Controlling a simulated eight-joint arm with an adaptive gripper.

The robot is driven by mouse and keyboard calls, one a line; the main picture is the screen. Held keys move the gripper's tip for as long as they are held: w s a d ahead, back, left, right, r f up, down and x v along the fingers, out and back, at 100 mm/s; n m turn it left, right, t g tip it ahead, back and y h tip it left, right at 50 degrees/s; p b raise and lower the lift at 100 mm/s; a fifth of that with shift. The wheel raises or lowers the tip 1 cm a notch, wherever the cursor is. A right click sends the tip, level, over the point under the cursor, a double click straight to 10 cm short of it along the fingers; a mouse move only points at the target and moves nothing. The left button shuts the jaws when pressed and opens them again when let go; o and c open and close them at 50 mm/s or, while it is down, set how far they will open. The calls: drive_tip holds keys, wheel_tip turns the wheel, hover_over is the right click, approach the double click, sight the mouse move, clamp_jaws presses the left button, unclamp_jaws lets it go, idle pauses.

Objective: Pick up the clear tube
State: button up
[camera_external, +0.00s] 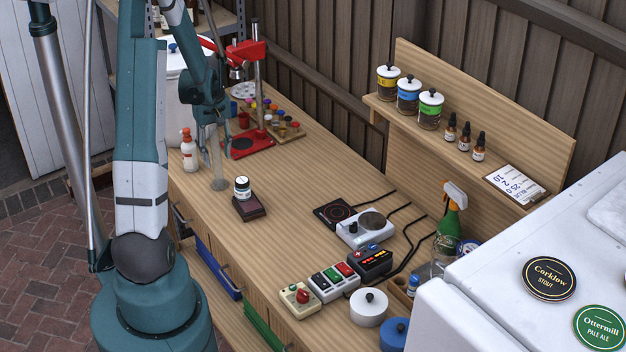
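The clear tube (219,172) stands upright on a round foot on the wooden counter (310,200), near its left edge. My gripper (209,158) points down at the tube's upper part. Its fingers overlap the tube in this view, so I cannot tell whether they touch it or are shut on it. The tube's top is hidden behind or between the fingers.
A white bottle with an orange cap (189,152) stands close to the left of the tube. A small jar (242,187) on a dark block is just right. A red bench capper (257,100) stands behind. The counter's middle is clear.

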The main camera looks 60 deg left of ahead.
drive_tip(key=shift+f, duration=0.1)
drive_tip(key=shift+c, duration=0.7)
drive_tip(key=c, duration=1)
